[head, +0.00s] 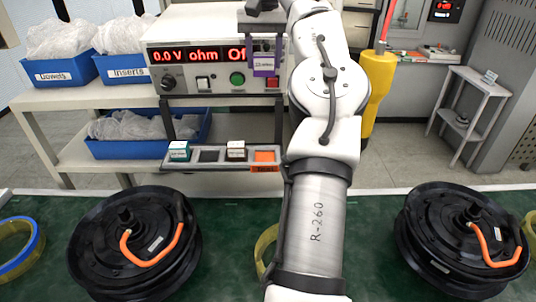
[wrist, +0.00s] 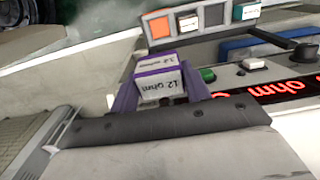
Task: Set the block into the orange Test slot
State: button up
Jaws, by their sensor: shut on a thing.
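The block (head: 266,67) is purple with white faces; in the wrist view the block (wrist: 160,88) reads "12 ohm". My gripper (head: 265,46) is shut on it and holds it in the air in front of the meter's panel. The orange Test slot (head: 265,157) is at the right end of the rack, below the block in the head view, and looks empty. In the wrist view the orange slot (wrist: 158,27) is beyond the block, apart from it. My arm stands just right of the slot in the head view.
The meter (head: 214,55) reads "0.0 V ohm". Blue bins (head: 60,72) stand left. Hub motors (head: 135,242) lie on the green bench.

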jog(key=shift+f+b, duration=2.5)
jog(key=shift+f, duration=10)
jog(key=shift+f, duration=0.1)
jog(key=o, duration=1)
jog(key=shift+o, duration=0.2)
notch_tip(320, 180, up, 12)
